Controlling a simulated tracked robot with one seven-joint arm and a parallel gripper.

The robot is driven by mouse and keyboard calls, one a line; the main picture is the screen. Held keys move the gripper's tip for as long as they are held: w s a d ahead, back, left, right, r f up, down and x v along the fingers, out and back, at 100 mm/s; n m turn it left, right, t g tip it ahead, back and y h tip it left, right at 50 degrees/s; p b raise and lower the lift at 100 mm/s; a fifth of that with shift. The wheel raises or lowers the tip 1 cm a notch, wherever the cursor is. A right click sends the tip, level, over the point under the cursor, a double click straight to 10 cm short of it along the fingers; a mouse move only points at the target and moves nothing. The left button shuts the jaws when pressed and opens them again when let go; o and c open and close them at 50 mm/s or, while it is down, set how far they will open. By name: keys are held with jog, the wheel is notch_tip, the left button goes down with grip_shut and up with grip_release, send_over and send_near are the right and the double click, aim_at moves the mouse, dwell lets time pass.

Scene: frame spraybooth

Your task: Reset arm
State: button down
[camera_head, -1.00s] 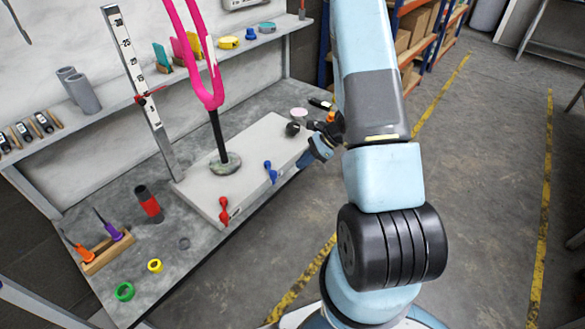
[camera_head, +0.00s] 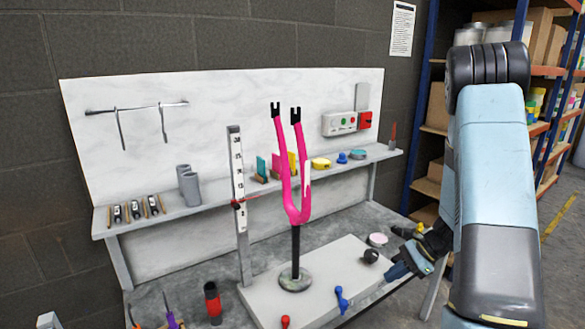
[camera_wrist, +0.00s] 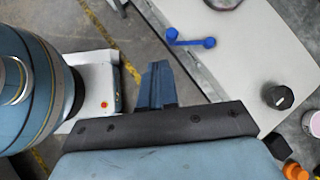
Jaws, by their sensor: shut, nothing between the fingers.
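My gripper (camera_head: 398,271) is at the right of the workbench, beside the right end of the pale slab (camera_head: 262,298). In the wrist view its blue fingers (camera_wrist: 156,84) are together and hold nothing. They point past the slab's edge, with floor behind them. My light-blue arm fills the right side of the head view. A pink fork (camera_head: 298,190) stands upright on a dark post with a round base on the slab, apart from my gripper.
A black knob (camera_head: 370,256) and a blue clamp handle (camera_head: 341,299) are on the slab near my gripper. A tall ruler stand (camera_head: 239,200) is left of the fork. Shelving (camera_head: 430,150) stands behind my arm. Open floor lies to the right.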

jog(key=s+a+r+n+h, duration=0.1)
jog(key=a+r+n, duration=0.1)
jog(key=r, duration=0.4)
jog(key=s+a+r+n, duration=0.2)
jog(key=r+n, duration=0.1)
jog(key=r, duration=0.2)
jog(key=s+a+r+n+t+h, duration=0.1)
jog(key=s+r+n+t+h, duration=0.1)
jog(key=s+r+n, duration=0.4)
jog(key=s+a+r+n+t+h, duration=0.2)
jog(key=s+r+n+h, duration=0.3)
jog(key=s+r, duration=0.8)
notch_tip(320, 180, up, 4)
jog(key=shift+a+f+n+t+h, duration=0.2)
jog(key=shift+a+n+t+h, duration=0.1)
jog(key=shift+n+t, duration=0.2)
